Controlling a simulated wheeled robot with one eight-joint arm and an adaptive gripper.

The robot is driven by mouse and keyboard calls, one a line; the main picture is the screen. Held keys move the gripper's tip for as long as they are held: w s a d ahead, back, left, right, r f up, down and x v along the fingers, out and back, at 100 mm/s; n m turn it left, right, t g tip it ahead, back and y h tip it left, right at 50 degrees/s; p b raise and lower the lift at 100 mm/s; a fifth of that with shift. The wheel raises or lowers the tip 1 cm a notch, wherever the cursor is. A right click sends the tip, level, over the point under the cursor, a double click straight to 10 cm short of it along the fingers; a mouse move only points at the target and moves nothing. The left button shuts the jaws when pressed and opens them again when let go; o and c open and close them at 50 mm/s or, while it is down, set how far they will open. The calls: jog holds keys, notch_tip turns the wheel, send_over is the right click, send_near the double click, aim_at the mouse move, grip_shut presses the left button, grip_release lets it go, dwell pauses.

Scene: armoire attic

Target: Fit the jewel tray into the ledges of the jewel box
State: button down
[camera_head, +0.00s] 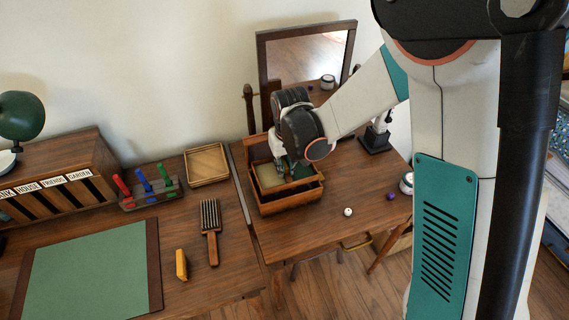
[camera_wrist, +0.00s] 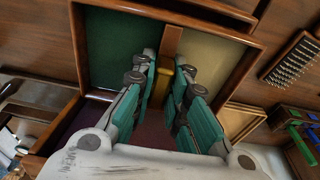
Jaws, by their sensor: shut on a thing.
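The jewel box (camera_head: 290,207) is an open wooden box on the dressing table, with its raised back behind it. The jewel tray (camera_head: 268,189) is a wooden tray with a pale lining, seen at the box's opening. In the wrist view the tray (camera_wrist: 79,50) shows a green and a beige compartment with a wooden divider between them. My gripper (camera_wrist: 174,82) is shut on the tray at its middle, around a brass-coloured part by the divider. In the head view my gripper (camera_head: 286,172) points down over the box. Whether the tray rests on the ledges is hidden.
A mirror (camera_head: 310,60) stands behind the box. A white knob-like item (camera_head: 348,212) and a purple item (camera_head: 391,196) lie to the right.

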aim_at(286, 165)
jog(key=shift+f+b, duration=0.4)
jog(key=shift+f, duration=0.3)
jog(key=shift+f+b, duration=2.2)
jog(key=shift+f, duration=0.15)
dwell(1.5)
jog(key=c, duration=1.5)
grip_release()
jog(key=shift+r, duration=0.15)
jog(key=r, duration=0.4)
jog(key=s+r, duration=0.1)
jog(key=r, duration=0.6)
jog(key=shift+s+d+r, duration=0.25)
jog(key=shift+s+r, duration=0.1)
jog(key=shift+s, duration=0.05)
